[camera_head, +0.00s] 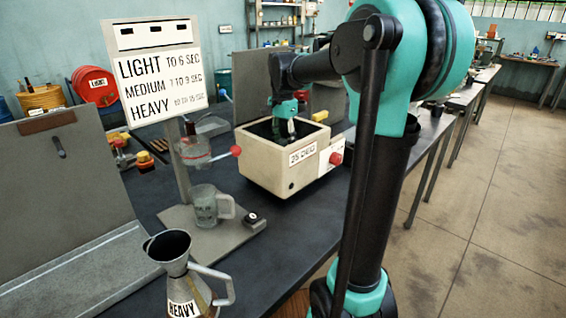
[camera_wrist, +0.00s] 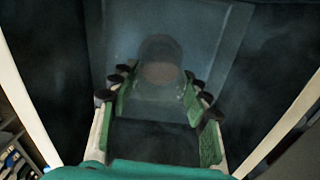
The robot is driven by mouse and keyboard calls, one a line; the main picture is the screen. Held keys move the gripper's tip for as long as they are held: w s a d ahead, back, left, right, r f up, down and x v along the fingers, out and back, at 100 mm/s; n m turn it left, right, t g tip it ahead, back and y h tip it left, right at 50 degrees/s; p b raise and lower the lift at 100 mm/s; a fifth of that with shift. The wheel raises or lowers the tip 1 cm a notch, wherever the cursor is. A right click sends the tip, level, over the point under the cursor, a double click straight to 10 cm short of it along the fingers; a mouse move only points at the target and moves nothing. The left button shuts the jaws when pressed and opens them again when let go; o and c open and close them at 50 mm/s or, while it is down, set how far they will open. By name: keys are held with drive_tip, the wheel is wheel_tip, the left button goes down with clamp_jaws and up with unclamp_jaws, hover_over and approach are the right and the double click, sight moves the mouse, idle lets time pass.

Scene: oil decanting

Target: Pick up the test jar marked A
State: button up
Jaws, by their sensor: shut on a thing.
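The fingers are shut on this jar, which is still inside the bath's walls. No letter on the jar can be read. In the head view the bath's front wall hides most of the jar and the fingertips.
A glass mug (camera_head: 205,207) stands on a stand with a LIGHT/MEDIUM/HEAVY sign (camera_head: 160,75), left of the bath. A metal jug marked HEAVY (camera_head: 184,270) stands at the front. A red knob (camera_head: 336,158) sticks out of the bath's right side. Dark bench top (camera_head: 290,232) is clear in front.

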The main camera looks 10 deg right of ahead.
clamp_jaws()
drive_tip(key=shift+r, duration=0.15)
